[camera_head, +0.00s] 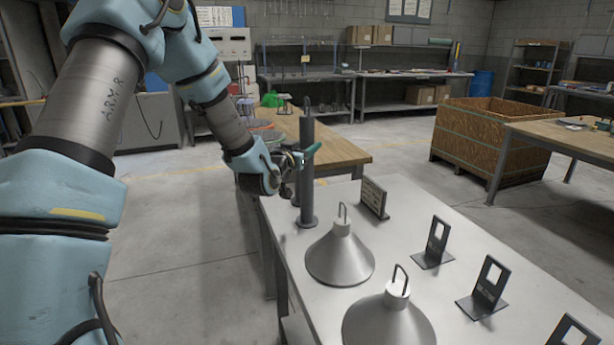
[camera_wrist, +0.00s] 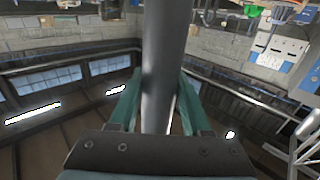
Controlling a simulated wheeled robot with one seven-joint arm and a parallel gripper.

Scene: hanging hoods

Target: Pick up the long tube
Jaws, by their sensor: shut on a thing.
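The long tube (camera_head: 307,190) is a dark grey upright cylinder with a round flange at its foot and a small hook at its top. My gripper (camera_head: 309,154), with green fingers, is shut on the upper half of the tube, reaching in from the left. In the wrist view the tube (camera_wrist: 163,60) runs between the two green fingers, one on each side. I cannot tell whether the flange touches the tabletop. Part of the tube is hidden by the fingers.
Two grey cone hoods (camera_head: 340,255) (camera_head: 388,322) with hooks stand in front of the tube. Dark upright plates (camera_head: 374,197) (camera_head: 434,243) (camera_head: 485,288) line the table's right side. A wooden table (camera_head: 340,150) and a wooden crate (camera_head: 490,140) stand behind.

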